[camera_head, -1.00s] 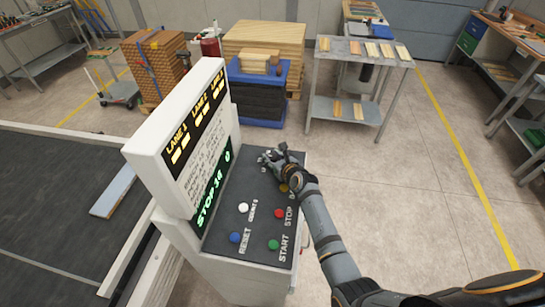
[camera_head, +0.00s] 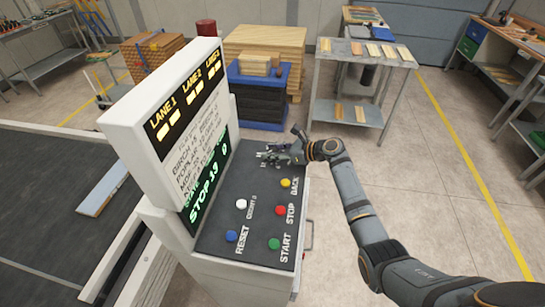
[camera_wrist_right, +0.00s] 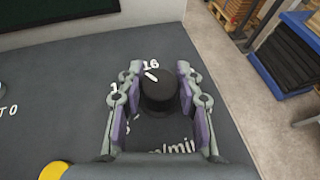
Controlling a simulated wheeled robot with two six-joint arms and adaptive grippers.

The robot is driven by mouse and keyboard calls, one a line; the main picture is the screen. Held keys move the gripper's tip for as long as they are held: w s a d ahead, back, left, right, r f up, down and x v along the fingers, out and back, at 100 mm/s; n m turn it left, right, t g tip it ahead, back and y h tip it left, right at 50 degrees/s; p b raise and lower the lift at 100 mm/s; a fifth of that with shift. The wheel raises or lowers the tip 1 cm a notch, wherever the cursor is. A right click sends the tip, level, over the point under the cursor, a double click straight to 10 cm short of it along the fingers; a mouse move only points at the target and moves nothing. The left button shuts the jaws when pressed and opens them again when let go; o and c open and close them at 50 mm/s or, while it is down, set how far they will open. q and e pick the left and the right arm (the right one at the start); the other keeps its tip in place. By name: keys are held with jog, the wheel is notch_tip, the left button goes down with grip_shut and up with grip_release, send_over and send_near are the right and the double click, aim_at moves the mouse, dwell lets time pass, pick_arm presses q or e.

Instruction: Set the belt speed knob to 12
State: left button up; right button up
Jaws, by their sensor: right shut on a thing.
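The belt speed knob (camera_wrist_right: 160,95) is a round black knob with a white pointer line on top, seen in the right wrist view. The number 16 is printed just beyond it, and other scale marks are partly covered by the fingers. My right gripper (camera_head: 277,154) is shut on the knob, one finger on each side, at the far end of the control panel (camera_head: 262,182). The gripper hides the knob in the head view. The green display (camera_head: 207,180) seems to read STOP 13 0. My left gripper is not in view.
The panel holds yellow (camera_head: 285,183), red (camera_head: 280,210), green (camera_head: 274,244), blue (camera_head: 232,236) and white (camera_head: 241,203) buttons nearer me. The upright white screen housing (camera_head: 120,125) stands left of the gripper. Open floor lies to the right.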

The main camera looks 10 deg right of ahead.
jog(key=n+g+b, duration=0.1)
jog(key=n+g+y+b, duration=0.1)
jog(key=g+b, duration=0.1)
jog(key=shift+d+f+n+y, duration=0.1)
jog(key=shift+f+n+y, duration=0.1)
jog(key=shift+n+y, duration=0.15)
jog(key=shift+r+n+g+b, duration=0.15)
jog(key=shift+n+g+b, duration=0.65)
jog(key=shift+b, duration=0.15)
jog(key=shift+y, duration=0.25)
jog(key=o, duration=1.2)
jog(key=v, duration=1.2)
